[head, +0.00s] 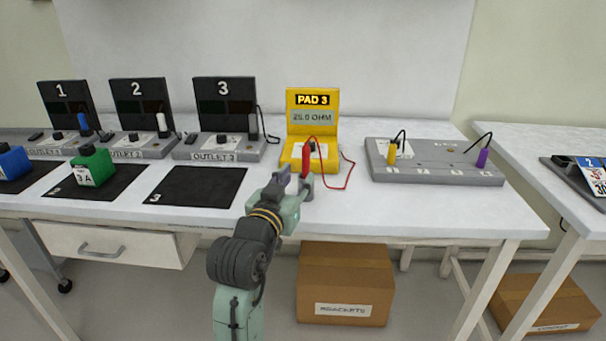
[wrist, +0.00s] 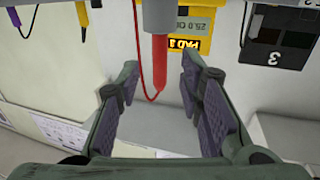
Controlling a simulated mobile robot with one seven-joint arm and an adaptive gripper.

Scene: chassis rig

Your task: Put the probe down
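The red probe (head: 306,160) stands upright in a small grey holder (head: 307,186) in front of the yellow meter (head: 313,125), with its red lead looping to the right. In the wrist view, which is upside down, the red probe (wrist: 159,62) points down from the grey holder (wrist: 158,16). My gripper (head: 290,186) is at the table's front edge, close to the holder. In the wrist view my gripper (wrist: 160,90) is open, with its fingers apart on either side of the probe's line and a gap to each. Nothing is held. The meter reads PAD 3 and 25.0 OHM.
Left are several black outlet panels, with the black pad 3 (head: 195,187) empty and a green block (head: 93,166) on the pad beside it. Right is a grey board (head: 440,172) with yellow and purple plugs. A cardboard box (head: 345,283) is under the table.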

